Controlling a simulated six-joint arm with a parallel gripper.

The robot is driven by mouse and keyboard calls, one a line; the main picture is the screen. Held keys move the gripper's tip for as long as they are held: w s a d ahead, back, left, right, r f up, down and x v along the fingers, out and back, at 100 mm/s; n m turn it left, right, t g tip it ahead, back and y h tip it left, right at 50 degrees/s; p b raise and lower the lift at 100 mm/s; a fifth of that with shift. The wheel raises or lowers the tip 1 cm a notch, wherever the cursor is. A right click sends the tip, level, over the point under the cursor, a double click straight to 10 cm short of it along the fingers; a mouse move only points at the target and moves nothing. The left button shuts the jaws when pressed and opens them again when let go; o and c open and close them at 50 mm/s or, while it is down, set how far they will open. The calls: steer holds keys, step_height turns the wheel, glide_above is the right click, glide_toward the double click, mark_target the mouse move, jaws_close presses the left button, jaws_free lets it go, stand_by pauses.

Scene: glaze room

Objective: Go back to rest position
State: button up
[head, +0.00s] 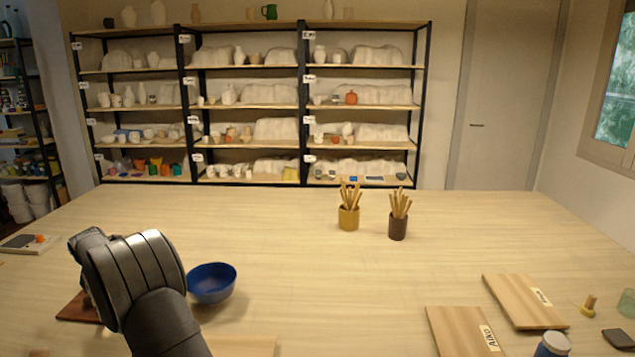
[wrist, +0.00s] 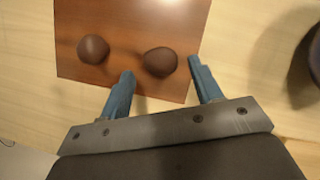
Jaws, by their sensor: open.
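My gripper (wrist: 161,68) is open, with its two blue fingers apart and nothing held between them in the wrist view. It hangs over a reddish-brown board (wrist: 125,18) that bears two brown clay balls. One ball (wrist: 160,62) shows just beyond the gap between the fingertips, and the other ball (wrist: 93,48) lies to its left. In the head view my arm is at the lower left and hides the fingers, both balls and most of the board (head: 76,309).
A blue bowl (head: 211,284) stands close to the right of my arm. Two pots of wooden tools, yellow (head: 348,218) and dark (head: 397,228), stand farther back. Wooden boards (head: 463,332) lie at the front right. The table's middle is clear.

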steer(key=v, duration=0.9)
steer(key=x, duration=1.2)
steer(key=shift+s+d+f, duration=0.1)
steer(key=shift+f, duration=0.1)
step_height(320, 180, up, 5)
steer(key=shift+f, duration=0.15)
steer(key=w+d+r, duration=0.3)
steer(key=d+r, duration=0.4)
steer(key=d, duration=0.4)
steer(key=s+d+f+m+h, duration=0.15)
steer(key=s+d, duration=0.25)
steer(key=d, duration=0.8)
steer(key=shift+m+y, duration=0.25)
steer(key=shift+m, duration=0.3)
steer(key=a+f, duration=0.2)
steer(key=a, duration=0.1)
steer(key=s+a+f, duration=0.1)
steer(key=a+f, duration=0.2)
steer(key=a, duration=0.1)
steer(key=s+a+f, duration=0.1)
steer(key=a+f, duration=0.1)
steer(key=a, duration=0.2)
steer(key=shift+a+f, duration=0.15)
steer(key=shift+f, duration=0.85)
